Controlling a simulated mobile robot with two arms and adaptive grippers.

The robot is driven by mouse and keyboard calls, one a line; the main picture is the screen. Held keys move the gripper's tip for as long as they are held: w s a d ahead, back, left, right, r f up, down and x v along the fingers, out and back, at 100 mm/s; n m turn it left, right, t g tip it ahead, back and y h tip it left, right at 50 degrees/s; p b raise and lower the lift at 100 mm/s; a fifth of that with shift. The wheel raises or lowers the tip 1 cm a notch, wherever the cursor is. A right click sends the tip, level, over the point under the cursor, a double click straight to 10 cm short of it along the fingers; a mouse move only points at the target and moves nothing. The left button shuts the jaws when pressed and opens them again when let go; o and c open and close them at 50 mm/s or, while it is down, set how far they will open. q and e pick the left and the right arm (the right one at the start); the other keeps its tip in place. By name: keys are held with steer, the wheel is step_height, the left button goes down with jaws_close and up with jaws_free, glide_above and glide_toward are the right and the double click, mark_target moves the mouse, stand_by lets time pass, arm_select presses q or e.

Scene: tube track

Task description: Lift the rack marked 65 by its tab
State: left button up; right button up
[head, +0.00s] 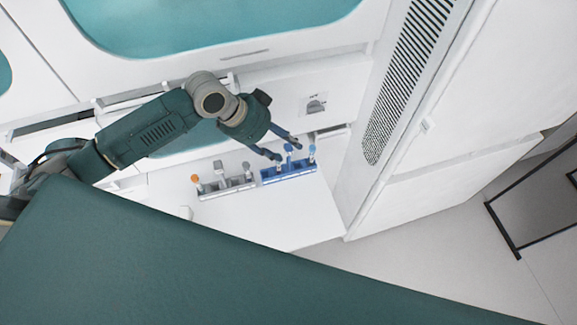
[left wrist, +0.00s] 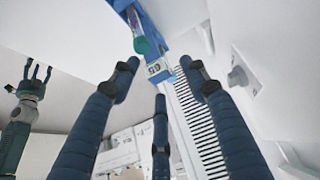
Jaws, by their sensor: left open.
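The blue rack (head: 289,175) stands on the white worktop and holds several tubes, some with blue caps. In the left wrist view the blue rack (left wrist: 186,47) is at the top, with a white label (left wrist: 157,68) that seems to read 65, and a tube with a teal end beside it. My left gripper (head: 288,152) is open and empty, just above and behind the blue rack. Its fingers (left wrist: 159,68) spread on either side of the label in the left wrist view, apart from it. My right gripper (left wrist: 37,74) is at the left there, its fingers spread.
A grey rack (head: 228,188) with several tubes, one orange-capped, stands left of the blue rack. A white wall with a vent grille (head: 410,75) rises on the right. The worktop (head: 280,222) in front of the racks is clear.

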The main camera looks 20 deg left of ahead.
mark_target(288, 161)
arm_select(q)
steer(key=shift+x, duration=1.1)
steer(key=shift+d+f, duration=0.15)
steer(key=shift+f, duration=0.15)
steer(key=shift+c, duration=0.8)
jaws_close()
arm_select(e)
steer(key=shift+w+d+r, duration=0.15)
steer(key=shift+w+r, duration=0.35)
steer(key=shift+r, duration=0.1)
steer(key=shift+w, duration=0.1)
